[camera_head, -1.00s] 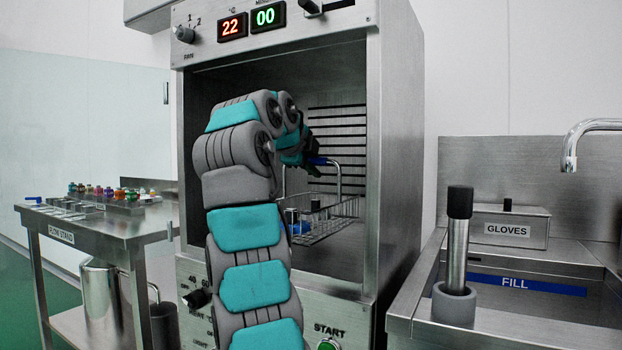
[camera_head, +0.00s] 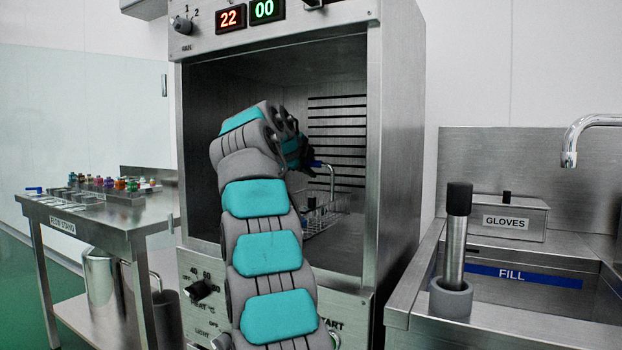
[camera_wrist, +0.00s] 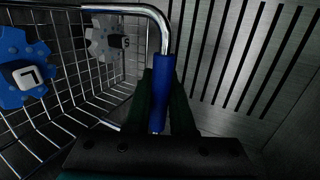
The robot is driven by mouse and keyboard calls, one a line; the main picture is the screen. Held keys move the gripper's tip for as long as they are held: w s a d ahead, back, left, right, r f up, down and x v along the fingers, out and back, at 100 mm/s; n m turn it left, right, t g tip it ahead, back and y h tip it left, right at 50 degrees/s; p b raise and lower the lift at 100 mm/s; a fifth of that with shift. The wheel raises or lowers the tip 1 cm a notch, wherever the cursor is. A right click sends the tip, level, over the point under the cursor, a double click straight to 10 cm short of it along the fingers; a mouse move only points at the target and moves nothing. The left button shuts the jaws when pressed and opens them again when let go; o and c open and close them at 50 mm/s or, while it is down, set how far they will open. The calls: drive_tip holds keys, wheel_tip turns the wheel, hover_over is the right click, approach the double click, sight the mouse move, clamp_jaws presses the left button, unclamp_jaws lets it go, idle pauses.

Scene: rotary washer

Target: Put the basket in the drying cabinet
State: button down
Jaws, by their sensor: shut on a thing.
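The wire basket (camera_head: 322,214) is inside the open drying cabinet (camera_head: 398,150), partly hidden behind my arm. My gripper (camera_head: 305,158) reaches into the cabinet and is shut on the blue grip of the basket's metal handle. In the wrist view, the dark fingers of my gripper (camera_wrist: 165,105) close around the blue grip, and the wire basket (camera_wrist: 70,110) hangs to the left. A blue wheel-shaped part marked 7 (camera_wrist: 25,75) and a grey one marked 5 (camera_wrist: 108,42) are in the basket. I cannot tell whether the basket touches the cabinet floor.
The slotted wall (camera_wrist: 235,60) of the cabinet is close to the right of the handle. A side table (camera_head: 95,215) with small coloured items stands at left. A steel sink unit (camera_head: 400,300) with a gloves box (camera_head: 508,218) stands at right.

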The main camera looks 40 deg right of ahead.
drive_tip(key=shift+f, duration=0.65)
drive_tip(key=shift+f+b, duration=0.15)
drive_tip(key=shift+b, duration=0.25)
drive_tip(key=c, duration=0.8)
unclamp_jaws()
drive_tip(key=b+v, duration=0.1)
drive_tip(key=v, duration=1.1)
